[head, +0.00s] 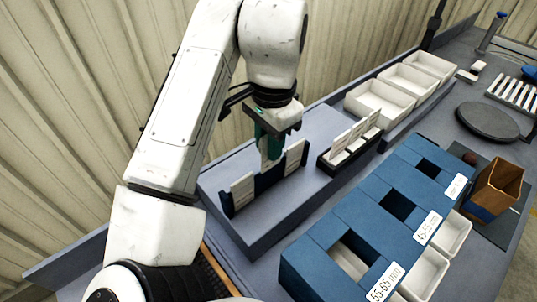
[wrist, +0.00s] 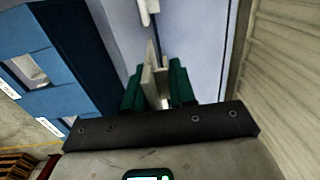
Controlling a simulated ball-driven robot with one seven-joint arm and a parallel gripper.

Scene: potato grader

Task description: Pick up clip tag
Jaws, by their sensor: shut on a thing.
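My gripper (head: 268,152) is above the middle of a dark blue rack (head: 267,181), pointing down. Its green fingers are shut on a white clip tag (wrist: 159,86), which shows as a thin upright plate between the fingertips in the wrist view, where the gripper (wrist: 158,90) is seen from behind. In the head view the fingers mostly hide this tag, and I cannot tell whether its lower end is clear of the rack. Another white tag (head: 242,190) stands at the rack's left end and one (head: 295,156) at its right end.
A black holder (head: 327,163) with several white plates stands to the right. White bins (head: 378,103) line the back. A blue sizing box (head: 345,218) with square openings is in front. A wooden box (head: 497,188) and a dark round plate (head: 488,121) are farther right.

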